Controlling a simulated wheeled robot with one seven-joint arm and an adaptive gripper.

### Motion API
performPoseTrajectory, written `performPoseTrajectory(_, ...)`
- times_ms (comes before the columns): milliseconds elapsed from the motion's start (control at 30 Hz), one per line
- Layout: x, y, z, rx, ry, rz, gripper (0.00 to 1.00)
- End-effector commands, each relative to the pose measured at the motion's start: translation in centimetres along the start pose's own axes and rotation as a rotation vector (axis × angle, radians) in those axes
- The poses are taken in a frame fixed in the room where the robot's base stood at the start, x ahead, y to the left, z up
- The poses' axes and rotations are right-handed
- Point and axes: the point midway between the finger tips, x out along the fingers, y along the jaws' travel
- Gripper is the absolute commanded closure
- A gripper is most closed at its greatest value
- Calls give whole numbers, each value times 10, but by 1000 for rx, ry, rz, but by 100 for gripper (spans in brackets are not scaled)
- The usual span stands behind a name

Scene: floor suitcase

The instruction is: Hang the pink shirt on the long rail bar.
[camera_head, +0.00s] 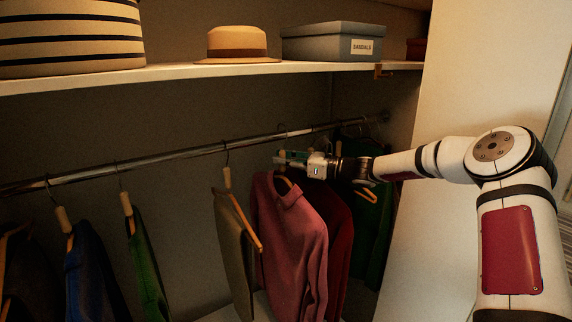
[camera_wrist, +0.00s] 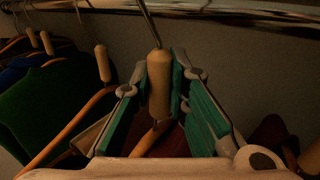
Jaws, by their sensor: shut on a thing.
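The pink shirt (camera_head: 290,235) hangs upright on a wooden hanger below the long rail bar (camera_head: 190,153), between an olive garment and a dark red one. My gripper (camera_head: 287,160) is at the top of this hanger, just under the bar. In the wrist view, my gripper's green-padded fingers (camera_wrist: 162,88) are shut on the hanger's wooden neck (camera_wrist: 158,80). The metal hook rises from the neck and crosses the rail bar (camera_wrist: 225,12) at the top of the picture. Its tip is out of that view, so I cannot tell whether it rests on the bar.
The olive garment (camera_head: 232,250) hangs close on the left, the dark red one (camera_head: 338,235) and a dark green one (camera_head: 372,235) on the right. Green (camera_head: 147,265) and blue (camera_head: 90,275) garments hang farther left. A shelf (camera_head: 200,72) with a hat (camera_head: 237,45) and boxes is above.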

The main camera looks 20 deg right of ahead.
Motion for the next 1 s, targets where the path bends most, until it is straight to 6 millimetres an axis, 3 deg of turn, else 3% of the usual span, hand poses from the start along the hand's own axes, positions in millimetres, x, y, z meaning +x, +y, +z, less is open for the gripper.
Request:
performPoseTrajectory(467, 30, -21, -2, -2, -2, 1, 100)
performPoseTrajectory(1000, 36, -26, -24, -1, -1, 1, 100)
